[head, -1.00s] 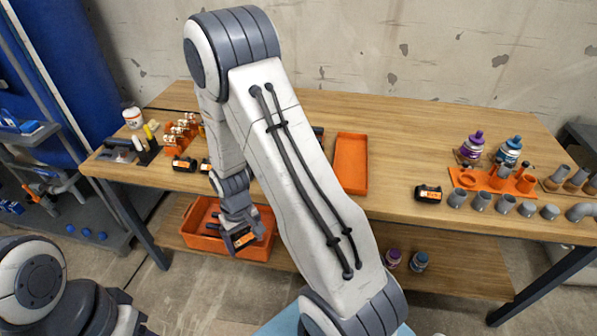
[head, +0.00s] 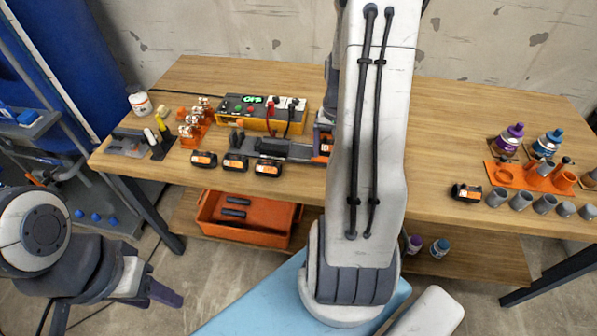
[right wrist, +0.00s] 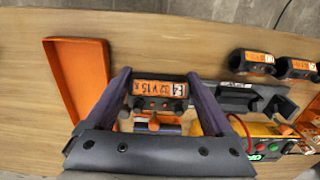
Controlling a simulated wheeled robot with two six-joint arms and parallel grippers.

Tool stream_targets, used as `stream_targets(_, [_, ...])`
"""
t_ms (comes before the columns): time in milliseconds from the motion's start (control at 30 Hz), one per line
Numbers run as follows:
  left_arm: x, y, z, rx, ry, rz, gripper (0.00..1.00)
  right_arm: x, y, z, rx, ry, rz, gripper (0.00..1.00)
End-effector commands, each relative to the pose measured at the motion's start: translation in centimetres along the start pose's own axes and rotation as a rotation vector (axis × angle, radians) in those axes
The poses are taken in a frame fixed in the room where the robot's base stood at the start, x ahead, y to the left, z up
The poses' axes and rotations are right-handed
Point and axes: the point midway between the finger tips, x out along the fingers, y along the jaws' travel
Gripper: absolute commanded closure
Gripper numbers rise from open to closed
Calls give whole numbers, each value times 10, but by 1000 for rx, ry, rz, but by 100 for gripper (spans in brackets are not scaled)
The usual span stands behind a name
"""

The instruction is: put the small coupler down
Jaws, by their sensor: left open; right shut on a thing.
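My right gripper (right wrist: 160,95) is shut on the small coupler (right wrist: 158,90), a dark block with an orange-and-white label. The right wrist view shows it between the two purple fingers, over the workbench. I cannot tell whether it touches anything below. In the head view my right arm hides most of this gripper. My left gripper (head: 160,291) is open and empty at the lower left, away from the bench. Similar dark blocks with orange labels stand along the bench's front edge, such as one (head: 235,163) left of my right arm and one (head: 466,192) right of it.
A dark fixture (head: 285,149) lies before the yellow test box (head: 250,120), which reads OFF. An orange tray (right wrist: 78,75) lies left in the wrist view. An orange bin (head: 250,217) is on the lower shelf. Orange holders and grey pipe pieces (head: 545,203) stand at the right.

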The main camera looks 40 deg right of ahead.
Motion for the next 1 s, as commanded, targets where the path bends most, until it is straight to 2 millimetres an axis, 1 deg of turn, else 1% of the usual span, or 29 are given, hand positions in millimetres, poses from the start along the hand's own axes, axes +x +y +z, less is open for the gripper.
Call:
stream_targets(33, [-2, 0, 0, 0, 0, 0, 50, 8, -13, 5, -8, -5, 1, 69])
stream_targets(200, [-4, 0, 0, 0, 0, 0, 50, 30, -50, 14, -8, -3, 1, 69])
stream_targets(300, [-5, 0, 0, 0, 0, 0, 50, 40, -65, 18, -6, -2, 1, 69])
stream_targets(400, [-6, 0, 0, 0, 0, 0, 50, 46, -74, 20, -4, 0, 0, 69])
stream_targets(467, [-6, 0, 0, 0, 0, 0, 50, 48, -77, 21, -3, 0, 0, 69])
stream_targets(533, [-6, 0, 0, 0, 0, 0, 50, 55, -78, 22, -1, -2, 1, 69])
stream_targets(733, [-7, 0, 0, 0, 0, 0, 50, 83, -77, 22, -1, -3, 1, 69])
stream_targets(833, [-8, 0, 0, 0, 0, 0, 50, 88, -78, 21, -2, 1, 0, 69])
stream_targets(1000, [-7, 0, 0, 0, 0, 0, 50, 88, -78, 21, -2, 2, -1, 69])
